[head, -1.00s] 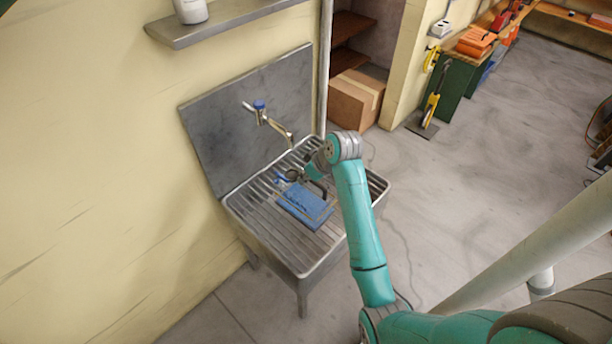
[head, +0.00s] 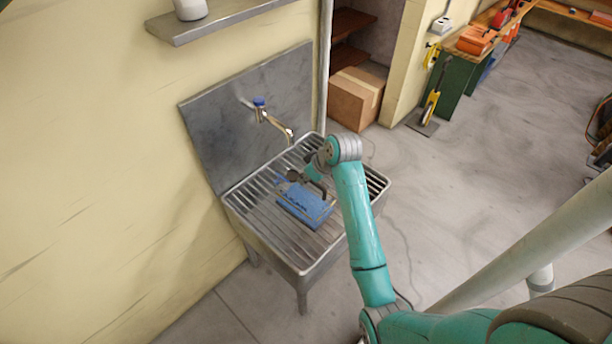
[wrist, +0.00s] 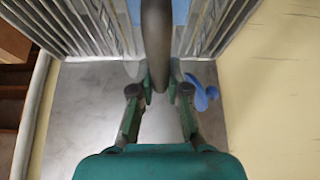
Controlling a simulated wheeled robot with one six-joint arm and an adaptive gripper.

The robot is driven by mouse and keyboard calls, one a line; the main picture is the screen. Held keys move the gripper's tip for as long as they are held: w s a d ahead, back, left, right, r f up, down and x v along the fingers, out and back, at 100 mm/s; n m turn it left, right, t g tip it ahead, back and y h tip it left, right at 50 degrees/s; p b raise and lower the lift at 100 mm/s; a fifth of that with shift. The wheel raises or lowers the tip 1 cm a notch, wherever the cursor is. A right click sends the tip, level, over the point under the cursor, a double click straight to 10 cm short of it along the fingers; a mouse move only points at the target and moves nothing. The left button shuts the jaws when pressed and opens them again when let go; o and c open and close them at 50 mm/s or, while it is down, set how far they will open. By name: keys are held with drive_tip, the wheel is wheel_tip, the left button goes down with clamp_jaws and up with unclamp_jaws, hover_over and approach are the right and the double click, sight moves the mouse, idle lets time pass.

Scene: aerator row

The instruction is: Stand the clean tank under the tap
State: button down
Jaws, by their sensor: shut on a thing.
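The tank (head: 303,209) is a flat-looking blue thing with a dark handle (head: 320,188), over the slatted sink (head: 268,243). I cannot tell whether it touches the slats. My gripper (head: 312,182) is shut on the handle, which shows as a dark upright bar (wrist: 155,40) between the fingers (wrist: 158,92) in the wrist view. A bit of blue tank (wrist: 181,10) shows behind it. The tap (head: 275,124), with a blue knob, sticks out from the back panel. Its spout ends behind the tank in the head view. Its blue part (wrist: 203,93) shows right of my fingers in the wrist view.
A steel shelf (head: 215,22) with a white container (head: 190,9) hangs on the wall above the sink. A cardboard box (head: 355,98) stands on the floor behind the sink. A pale pipe (head: 326,65) runs upright beside the back panel.

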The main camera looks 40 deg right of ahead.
drive_tip(key=c, duration=1.1)
unclamp_jaws()
drive_tip(key=shift+f, duration=0.1)
drive_tip(key=v, duration=1.2)
